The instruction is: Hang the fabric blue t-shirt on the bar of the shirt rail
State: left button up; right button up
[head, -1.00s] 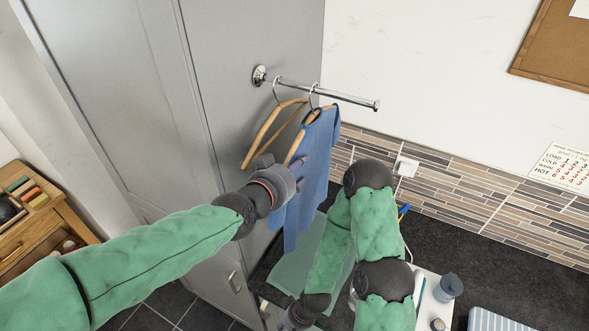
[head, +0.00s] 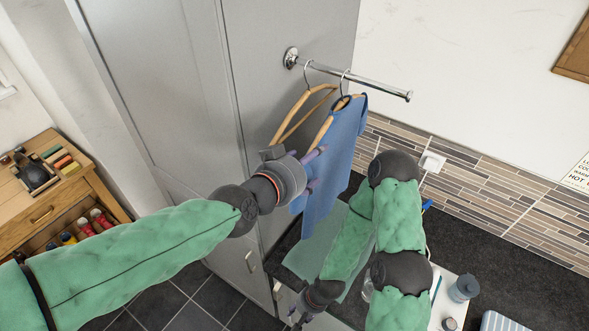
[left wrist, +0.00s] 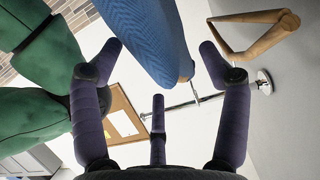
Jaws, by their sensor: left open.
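The blue t-shirt (head: 338,150) is on a wooden hanger (head: 326,127). The hanger's hook is over the chrome bar of the shirt rail (head: 385,90), so the shirt hangs upright below it. My left gripper (head: 315,168) is open at the shirt's left edge, with its purple fingers partly in front of the cloth. In the left wrist view the shirt (left wrist: 152,40) shows beyond and between the spread fingers, and nothing is clamped. The bar (left wrist: 182,107) also shows there. My right gripper (head: 298,317) is low, near the bottom edge, and its fingers are unclear.
An empty wooden hanger (head: 290,120) hangs on the bar nearer the wall mount. A grey locker (head: 200,90) stands left of the shirt. A pale green cloth (head: 312,258) lies below. A wooden drawer unit (head: 60,190) is at far left. The bar's outer end is clear.

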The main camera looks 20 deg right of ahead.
pick_arm(q)
jog(key=v, duration=0.6)
jog(key=shift+s+a, duration=0.1)
jog(key=shift+s, duration=0.05)
dwell(0.3)
